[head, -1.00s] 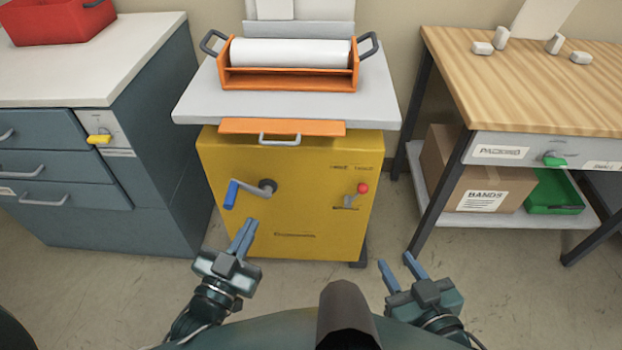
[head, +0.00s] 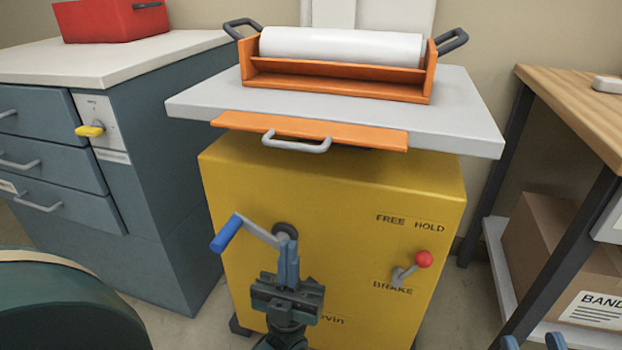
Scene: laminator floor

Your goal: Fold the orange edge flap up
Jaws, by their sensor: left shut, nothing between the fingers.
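The orange edge flap (head: 310,131) sticks out from the front edge of the grey machine top (head: 450,125). It lies roughly flat, with a grey handle (head: 296,146) at its front. My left gripper (head: 288,250) is in front of the yellow cabinet (head: 340,195), below the flap and apart from it. Its fingers are together, point up and hold nothing. They overlap the view of the crank near its hub. Of my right gripper (head: 532,343), only blue fingertips show at the bottom edge; its jaw state is unclear.
A blue-handled crank (head: 228,234) and a red-knobbed lever (head: 422,260) project from the cabinet front. An orange cradle (head: 340,85) with a white roll (head: 340,46) stands on top. Drawers (head: 50,150) stand left; a wooden bench (head: 580,100) stands right.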

